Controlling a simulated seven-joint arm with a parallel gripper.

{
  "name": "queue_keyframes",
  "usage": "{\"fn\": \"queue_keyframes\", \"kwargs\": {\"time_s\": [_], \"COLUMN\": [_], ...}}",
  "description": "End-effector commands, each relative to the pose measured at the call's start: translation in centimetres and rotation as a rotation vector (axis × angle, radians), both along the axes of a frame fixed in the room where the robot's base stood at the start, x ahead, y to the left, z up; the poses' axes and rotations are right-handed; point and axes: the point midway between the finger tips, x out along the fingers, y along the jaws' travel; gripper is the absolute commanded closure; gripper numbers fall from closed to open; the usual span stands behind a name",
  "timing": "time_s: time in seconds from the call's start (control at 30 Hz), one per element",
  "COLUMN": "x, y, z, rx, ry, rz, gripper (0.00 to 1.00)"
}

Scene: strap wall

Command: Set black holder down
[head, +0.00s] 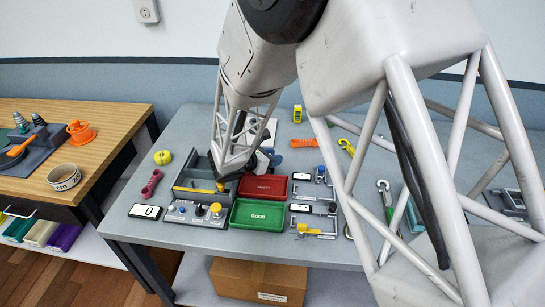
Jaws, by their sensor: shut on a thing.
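My gripper (224,180) is at the lower end of my white lattice arm, low over the right part of a grey test fixture (196,213). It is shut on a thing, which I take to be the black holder. The arm hides most of the holder, and only dark parts show near the jaws. I cannot tell whether the holder touches the fixture or the table. A yellow-handled piece (194,190) lies in the fixture to the left of the jaws.
A red tray (263,187) and a green tray (257,215) stand right of the fixture on the grey table (140,232). A display reading 0 (145,211), a pink dumbbell-shaped piece (152,184) and a yellow-green roll (162,157) are at left. Small latch fixtures (314,230) stand at right.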

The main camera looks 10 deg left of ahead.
Motion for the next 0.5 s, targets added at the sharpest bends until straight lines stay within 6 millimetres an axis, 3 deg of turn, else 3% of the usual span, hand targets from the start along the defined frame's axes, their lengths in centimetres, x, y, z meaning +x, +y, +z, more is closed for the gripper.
{"fn": "queue_keyframes", "kwargs": {"time_s": [0.03, 0.2, 0.5], "x": [0.01, 0.00, 0.00], "y": [0.01, 0.00, 0.00], "z": [-0.08, -0.05, 0.00], "rx": [0.000, 0.000, 0.000], "ry": [0.000, 0.000, 0.000], "rz": [0.000, 0.000, 0.000], "gripper": [0.67, 0.43, 0.43]}}
